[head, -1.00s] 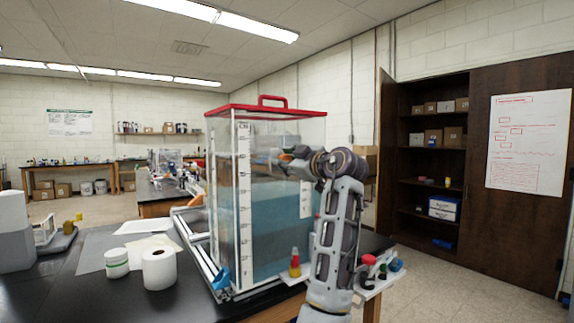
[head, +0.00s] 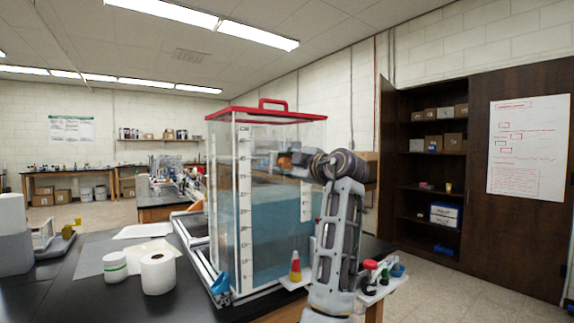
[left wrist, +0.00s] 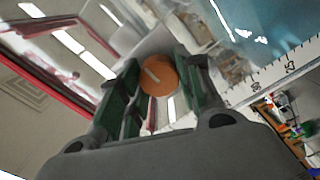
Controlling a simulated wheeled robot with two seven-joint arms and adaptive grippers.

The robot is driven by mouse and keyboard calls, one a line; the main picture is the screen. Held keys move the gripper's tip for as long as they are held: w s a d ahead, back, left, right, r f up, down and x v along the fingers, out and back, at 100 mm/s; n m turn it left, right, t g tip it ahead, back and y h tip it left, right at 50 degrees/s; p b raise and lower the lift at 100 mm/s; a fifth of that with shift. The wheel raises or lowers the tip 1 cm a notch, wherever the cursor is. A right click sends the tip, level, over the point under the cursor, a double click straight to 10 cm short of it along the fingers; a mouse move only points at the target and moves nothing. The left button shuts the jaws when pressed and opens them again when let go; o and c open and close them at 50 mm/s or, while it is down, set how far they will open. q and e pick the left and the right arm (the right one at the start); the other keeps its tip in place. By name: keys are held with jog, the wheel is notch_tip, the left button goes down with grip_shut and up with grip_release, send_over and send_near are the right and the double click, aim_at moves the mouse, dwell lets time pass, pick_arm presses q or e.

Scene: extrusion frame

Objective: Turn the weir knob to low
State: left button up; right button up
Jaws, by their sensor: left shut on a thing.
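The clear tank with a red lid (head: 266,114) stands on the black bench, with blue water in its lower part. The weir knob (left wrist: 158,78) is a round orange disc with a short pale mark, seen between the fingers in the left wrist view. In the head view only a bit of orange (head: 285,161) shows by the tank's upper wall. My left gripper (left wrist: 160,92) is shut on the knob, one dark green finger pad on each side. In the head view my left gripper (head: 288,162) is partly hidden by its own wrist. My right gripper is not in view.
A paper roll (head: 158,272) and a white tub (head: 114,267) stand on the bench left of the tank. A white side shelf (head: 382,290) with small coloured bottles is beside my left arm. An open dark cabinet (head: 433,170) stands at the right.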

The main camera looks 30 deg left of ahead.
pick_arm(q)
jog(key=shift+f, duration=0.2)
jog(key=o, duration=1)
jog(key=shift+w, duration=0.1)
jog(key=shift+c, duration=0.2)
jog(key=shift+o, duration=0.3)
jog(key=shift+r, duration=0.1)
jog(key=shift+d, duration=0.1)
jog(key=v, duration=1.2)
